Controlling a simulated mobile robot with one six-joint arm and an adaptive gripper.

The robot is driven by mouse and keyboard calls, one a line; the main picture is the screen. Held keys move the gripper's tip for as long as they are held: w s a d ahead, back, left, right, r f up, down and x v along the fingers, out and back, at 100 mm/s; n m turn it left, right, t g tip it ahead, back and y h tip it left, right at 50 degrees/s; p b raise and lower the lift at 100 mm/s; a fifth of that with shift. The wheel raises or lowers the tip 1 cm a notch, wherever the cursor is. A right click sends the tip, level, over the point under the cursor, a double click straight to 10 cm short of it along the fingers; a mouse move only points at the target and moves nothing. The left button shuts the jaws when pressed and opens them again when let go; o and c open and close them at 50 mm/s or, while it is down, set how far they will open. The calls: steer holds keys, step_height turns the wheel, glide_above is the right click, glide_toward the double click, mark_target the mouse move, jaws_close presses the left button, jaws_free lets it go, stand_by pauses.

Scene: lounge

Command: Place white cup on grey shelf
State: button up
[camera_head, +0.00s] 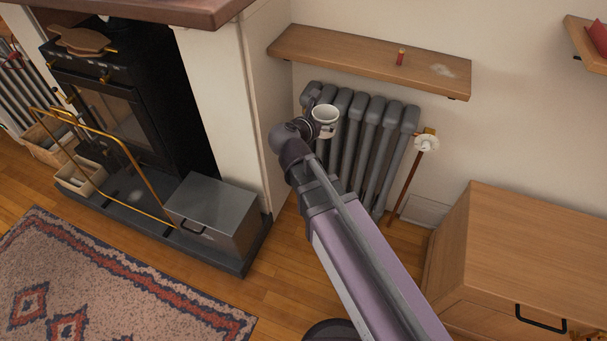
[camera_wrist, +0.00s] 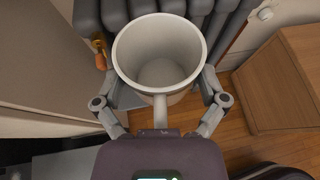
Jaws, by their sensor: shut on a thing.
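The white cup (camera_head: 325,115) is upright in my gripper (camera_head: 322,131), in front of the upper part of the grey radiator (camera_head: 362,130). In the wrist view the cup (camera_wrist: 158,55) is seen from above, empty, with its handle toward my wrist. My gripper's fingers (camera_wrist: 158,85) are closed against both sides of the cup. A brown wooden shelf (camera_head: 345,52) is fixed to the wall above the radiator, higher in the picture than the cup and apart from it. I see no shelf that is plainly grey.
A grey metal box (camera_head: 213,210) sits on the hearth by the black stove (camera_head: 125,100). A wooden cabinet (camera_head: 530,245) stands at the right. Another shelf (camera_head: 586,45) shows at the right edge.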

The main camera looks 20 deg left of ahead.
steer(key=s+a+f+m+h+b, duration=0.1)
steer(key=f+b, duration=1.2)
steer(key=s+a+f+m+h+b, duration=0.1)
steer(key=s+f+b, duration=0.1)
steer(key=f+b, duration=1.1)
steer(key=shift+s+f+g+h, duration=0.15)
steer(key=shift+f+g+h, duration=0.15)
steer(key=shift+g+h, duration=0.1)
steer(key=shift+a, duration=0.1)
steer(key=w+a, duration=0.2)
steer(key=w, duration=0.2)
steer(key=w+a+f+b, duration=0.1)
steer(key=w+a, duration=0.2)
steer(key=w, duration=0.2)
steer(key=w+a, duration=0.2)
steer(key=w, duration=0.3)
steer(key=shift+w+a+f, duration=0.1)
steer(key=shift+a+f, duration=0.15)
steer(key=shift+b, duration=0.3)
steer(key=shift+f+b, duration=1.7)
steer(key=shift+f, duration=0.1)
steer(key=shift+f, duration=0.1)
steer(key=o, duration=0.9)
